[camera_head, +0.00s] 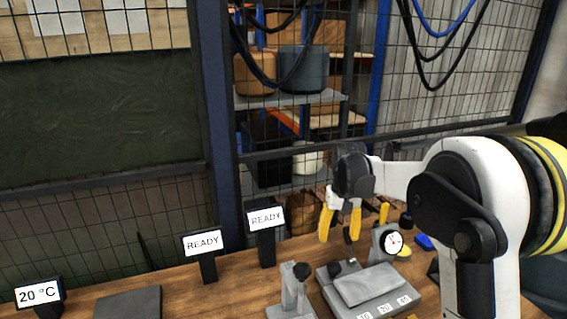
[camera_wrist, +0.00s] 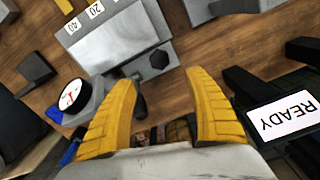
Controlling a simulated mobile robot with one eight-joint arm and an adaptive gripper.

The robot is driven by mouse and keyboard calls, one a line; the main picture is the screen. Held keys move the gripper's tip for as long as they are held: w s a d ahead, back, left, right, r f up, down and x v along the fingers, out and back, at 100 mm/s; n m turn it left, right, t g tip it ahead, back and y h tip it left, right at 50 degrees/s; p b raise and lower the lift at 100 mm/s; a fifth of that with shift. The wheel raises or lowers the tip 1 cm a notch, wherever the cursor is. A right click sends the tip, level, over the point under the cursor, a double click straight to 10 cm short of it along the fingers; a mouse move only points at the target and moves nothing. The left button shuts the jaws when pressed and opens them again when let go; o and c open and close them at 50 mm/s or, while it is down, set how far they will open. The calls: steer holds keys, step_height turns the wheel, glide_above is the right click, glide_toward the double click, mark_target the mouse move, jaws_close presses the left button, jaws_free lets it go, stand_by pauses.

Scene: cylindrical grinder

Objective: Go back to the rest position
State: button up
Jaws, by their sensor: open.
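My gripper (camera_head: 340,222) has yellow fingers and hangs above the back part of the wooden bench in the head view. In the wrist view its two fingers (camera_wrist: 165,95) are spread apart with nothing between them. A round dial gauge (camera_head: 392,242) stands just right of the gripper in the head view, and at the left in the wrist view (camera_wrist: 72,95).
Two READY signs stand on the bench (camera_head: 232,286), one left (camera_head: 203,243) and one nearer the gripper (camera_head: 265,219). A 20 °C display (camera_head: 38,292) is at the far left. A grey stand (camera_head: 290,295) is left of the fixture. A wire mesh fence (camera_head: 110,225) rises behind the bench.

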steer(key=s+a+r+t, duration=0.1)
steer(key=s+r+t, duration=0.1)
steer(key=s+r, duration=0.55)
steer(key=s+a+t, duration=0.1)
steer(key=s+t, duration=0.4)
steer(key=s, duration=1.6)
steer(key=shift+s+a+f, duration=0.2)
steer(key=shift+s+a, duration=0.05)
steer(key=shift+a, duration=0.15)
